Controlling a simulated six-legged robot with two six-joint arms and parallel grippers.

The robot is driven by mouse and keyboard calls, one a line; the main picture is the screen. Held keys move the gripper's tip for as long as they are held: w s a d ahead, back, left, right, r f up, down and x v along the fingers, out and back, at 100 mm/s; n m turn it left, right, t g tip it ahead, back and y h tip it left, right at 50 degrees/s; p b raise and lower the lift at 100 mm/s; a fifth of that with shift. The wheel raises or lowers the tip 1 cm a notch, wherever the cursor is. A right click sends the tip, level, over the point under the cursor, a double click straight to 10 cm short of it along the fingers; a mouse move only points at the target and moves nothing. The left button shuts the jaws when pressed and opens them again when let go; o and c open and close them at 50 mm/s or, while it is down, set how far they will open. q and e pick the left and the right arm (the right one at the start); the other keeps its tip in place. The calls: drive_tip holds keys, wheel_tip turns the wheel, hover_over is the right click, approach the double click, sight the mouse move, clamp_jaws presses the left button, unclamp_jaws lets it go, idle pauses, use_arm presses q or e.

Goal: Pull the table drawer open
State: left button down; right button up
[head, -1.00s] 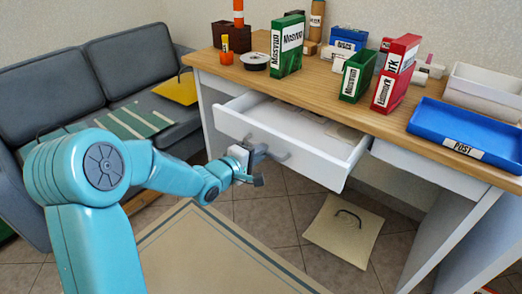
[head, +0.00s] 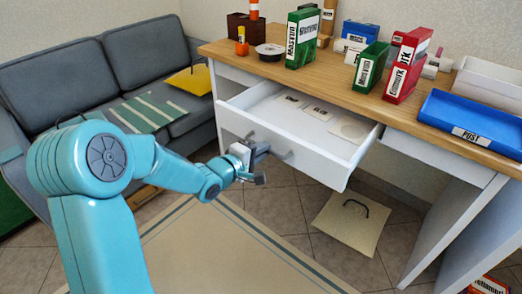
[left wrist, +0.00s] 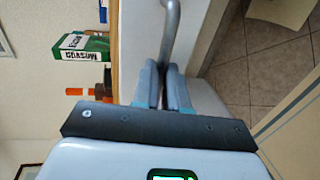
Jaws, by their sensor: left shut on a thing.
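The white table drawer (head: 290,148) stands well out from the table (head: 350,92), and its inside shows. Several flat pale pieces lie on its floor. My left gripper (head: 262,163) is at the drawer's front, shut on the grey bar handle (head: 285,155). In the left wrist view the two fingers (left wrist: 164,85) close around the handle (left wrist: 170,35), which runs up from between them. My right gripper is in neither view.
On the table top stand green and red boxes (head: 302,40), a blue tray (head: 470,122) and white trays (head: 488,80). A grey sofa (head: 110,70) is at the left. A pale square with a black handle (head: 350,225) lies on the tiled floor below the drawer.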

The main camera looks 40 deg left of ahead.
use_arm(q)
drive_tip(key=c, duration=1.2)
unclamp_jaws()
drive_tip(key=v, duration=1.6)
drive_tip(key=shift+s+a+b, duration=0.1)
drive_tip(key=shift+b, duration=0.25)
